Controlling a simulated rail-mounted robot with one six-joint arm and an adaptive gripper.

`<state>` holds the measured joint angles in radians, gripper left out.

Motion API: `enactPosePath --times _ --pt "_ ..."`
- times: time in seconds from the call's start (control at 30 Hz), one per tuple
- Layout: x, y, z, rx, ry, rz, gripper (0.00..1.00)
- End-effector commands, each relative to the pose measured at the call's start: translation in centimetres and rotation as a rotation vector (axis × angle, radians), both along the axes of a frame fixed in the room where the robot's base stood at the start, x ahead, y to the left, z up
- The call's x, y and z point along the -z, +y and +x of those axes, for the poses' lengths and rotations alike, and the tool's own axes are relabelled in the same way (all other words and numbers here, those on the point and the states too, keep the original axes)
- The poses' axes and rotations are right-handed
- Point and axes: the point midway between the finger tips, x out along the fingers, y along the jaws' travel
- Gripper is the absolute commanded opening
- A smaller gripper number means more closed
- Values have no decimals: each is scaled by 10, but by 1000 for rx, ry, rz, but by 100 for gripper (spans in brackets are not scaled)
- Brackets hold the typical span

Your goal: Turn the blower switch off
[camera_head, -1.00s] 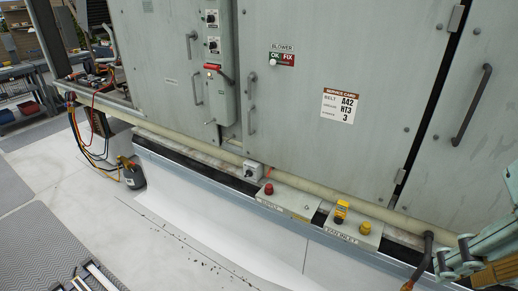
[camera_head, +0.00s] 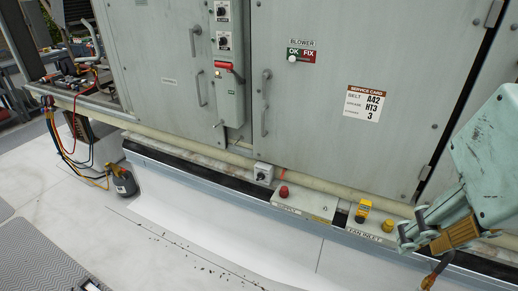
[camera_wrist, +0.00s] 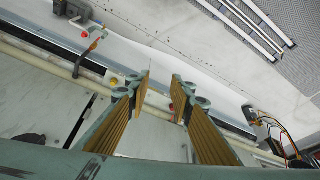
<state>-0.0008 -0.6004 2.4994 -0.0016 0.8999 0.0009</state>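A grey control box (camera_head: 228,95) on the cabinet front carries an upper rotary switch (camera_head: 222,13), a lower rotary switch (camera_head: 223,38) and a red-topped lever (camera_head: 230,69). Their small labels are unreadable. Right of it, a BLOWER label (camera_head: 301,42) sits above a green and red OK/FIX plate (camera_head: 301,55) with a white knob (camera_head: 292,59) at its OK end. My gripper (camera_head: 405,237) is at the lower right, well apart from these. In the wrist view my gripper (camera_wrist: 162,82) shows two gold-padded fingers apart, with nothing between them.
A small grey rotary switch box (camera_head: 263,173), a red button (camera_head: 283,191), a yellow device (camera_head: 363,209) and a yellow button (camera_head: 387,226) line the ledge below the cabinet. A pale pipe (camera_head: 330,188) runs along it. Cables (camera_head: 75,140) hang at left.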

Motion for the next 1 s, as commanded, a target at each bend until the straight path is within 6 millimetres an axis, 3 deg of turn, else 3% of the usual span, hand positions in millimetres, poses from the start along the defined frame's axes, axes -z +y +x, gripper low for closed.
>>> enactPosePath --times 0.67,0.87,1.0 --pt "0 1 1 1 -1 1 21" --pt "2 5 15 5 -12 13 21" --pt "5 12 35 15 -28 32 21"
